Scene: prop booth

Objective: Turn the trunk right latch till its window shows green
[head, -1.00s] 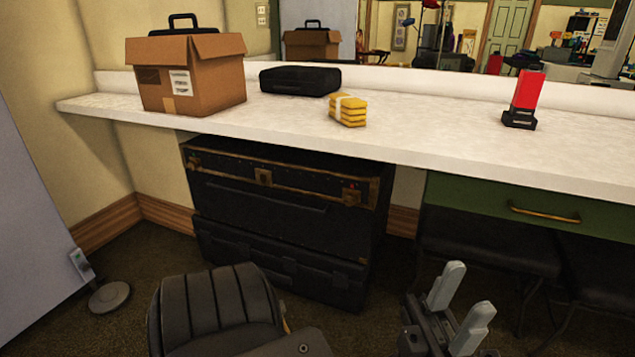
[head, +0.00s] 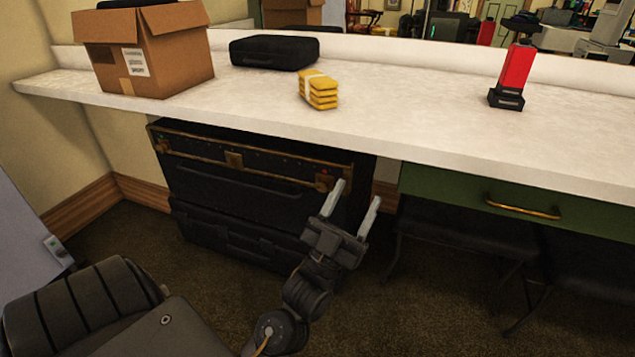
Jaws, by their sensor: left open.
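The black trunk (head: 240,190) with brass-brown trim stands under the white counter. Its right latch (head: 323,182) is a small brass piece near the right end of the front, with a small red spot just above it. The left latch (head: 163,146) has a small green spot near it. My left gripper (head: 357,192) is open and empty, its fingers pointing up toward the counter. In the picture its left fingertip is close beside the right latch; I cannot tell whether they touch. My right gripper is not in view.
The white counter (head: 420,110) overhangs the trunk. On it are a cardboard box (head: 165,60), a black case (head: 272,53), yellow bundles (head: 318,90) and a red device (head: 515,78). A green drawer (head: 590,215) and dark seats (head: 455,228) are to the right.

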